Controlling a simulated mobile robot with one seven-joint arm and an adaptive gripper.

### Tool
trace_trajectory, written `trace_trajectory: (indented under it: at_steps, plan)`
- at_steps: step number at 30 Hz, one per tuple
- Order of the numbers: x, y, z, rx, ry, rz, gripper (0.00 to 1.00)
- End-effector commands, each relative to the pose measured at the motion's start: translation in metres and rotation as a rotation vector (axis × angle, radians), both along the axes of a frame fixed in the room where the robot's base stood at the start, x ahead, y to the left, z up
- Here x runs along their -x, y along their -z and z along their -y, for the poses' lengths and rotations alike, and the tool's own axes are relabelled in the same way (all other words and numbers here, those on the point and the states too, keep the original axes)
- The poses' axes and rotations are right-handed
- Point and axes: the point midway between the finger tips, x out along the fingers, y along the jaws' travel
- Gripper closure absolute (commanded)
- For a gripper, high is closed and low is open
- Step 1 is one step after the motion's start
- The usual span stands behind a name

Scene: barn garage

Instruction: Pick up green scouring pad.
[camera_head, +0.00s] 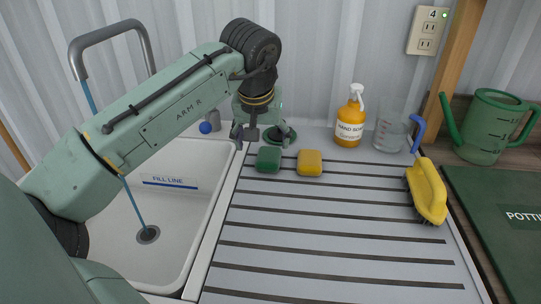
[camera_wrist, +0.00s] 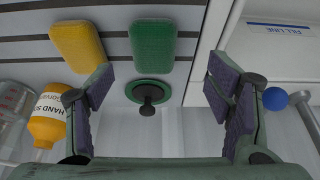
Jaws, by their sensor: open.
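The green scouring pad (camera_head: 268,159) lies flat on the ribbed drainboard, near its back edge and beside the sink. In the wrist view the green pad (camera_wrist: 153,46) is at the top, slightly left of centre, beyond my fingertips. My gripper (camera_head: 262,132) hangs at the back of the drainboard, behind the pad in the head view. In the wrist view my gripper (camera_wrist: 163,88) is open, with its padded fingers wide apart and nothing between them touching. My arm does not cover the pad.
A yellow sponge (camera_head: 310,162) lies just right of the pad. A green disc with a dark knob (camera_wrist: 148,92) is close behind it. A soap bottle (camera_head: 349,118), clear cup (camera_head: 391,130) and yellow brush (camera_head: 428,190) stand or lie rightward. The sink (camera_head: 165,205) is left; the front drainboard (camera_head: 325,245) is clear.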

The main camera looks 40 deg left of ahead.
Motion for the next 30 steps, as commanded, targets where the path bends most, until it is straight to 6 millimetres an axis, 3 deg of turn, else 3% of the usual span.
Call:
trace_trajectory:
  at_steps: [17,24,30]
  plan:
    - [-0.023,0.057,-0.006,-0.002,0.0,-0.001,0.27]
    - [-0.024,0.06,-0.006,-0.001,0.0,0.001,0.27]
    - [-0.024,0.06,-0.006,-0.001,0.001,0.001,0.39]
